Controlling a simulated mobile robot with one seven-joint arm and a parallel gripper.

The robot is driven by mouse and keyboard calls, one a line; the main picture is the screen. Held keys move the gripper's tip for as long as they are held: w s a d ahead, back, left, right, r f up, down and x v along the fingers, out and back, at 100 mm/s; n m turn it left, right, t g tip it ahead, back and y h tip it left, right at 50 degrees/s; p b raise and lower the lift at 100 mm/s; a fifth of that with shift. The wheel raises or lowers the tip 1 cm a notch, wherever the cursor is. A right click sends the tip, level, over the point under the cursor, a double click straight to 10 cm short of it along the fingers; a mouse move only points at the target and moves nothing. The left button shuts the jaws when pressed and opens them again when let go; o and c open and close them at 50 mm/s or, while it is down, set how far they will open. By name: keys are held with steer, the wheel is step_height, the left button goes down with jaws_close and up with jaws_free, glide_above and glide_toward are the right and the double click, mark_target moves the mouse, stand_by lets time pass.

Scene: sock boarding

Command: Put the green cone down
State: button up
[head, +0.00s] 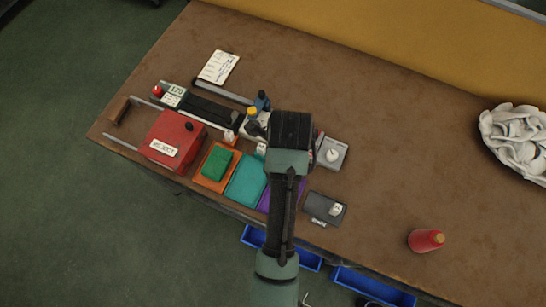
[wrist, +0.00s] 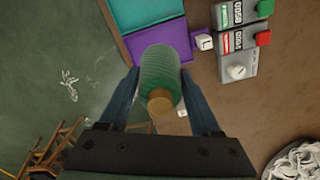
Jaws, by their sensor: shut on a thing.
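My gripper (wrist: 160,76) is shut on the green cone (wrist: 160,66), a ribbed pale-green spool with a tan end facing the wrist camera. In the wrist view the cone shows between the two blue fingers, over the lower edge of a purple pad (wrist: 138,46). I cannot tell how high it is above the pad. In the head view my arm hides the cone and the fingertips.
A red box (head: 172,138), a dark-grey block (head: 323,209) and a grey switch box (head: 331,153) stand around the pads. White cloth (head: 515,140) lies far right. The table's centre right is clear.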

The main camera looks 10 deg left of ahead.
step_height(320, 180, down, 8)
steer(key=shift+d+f, duration=0.1)
steer(key=shift+f, duration=0.05)
stand_by(0.4)
steer(key=o, duration=1.5)
steer(key=shift+f, duration=0.1)
steer(key=shift+c, duration=0.2)
steer(key=shift+s, duration=0.1)
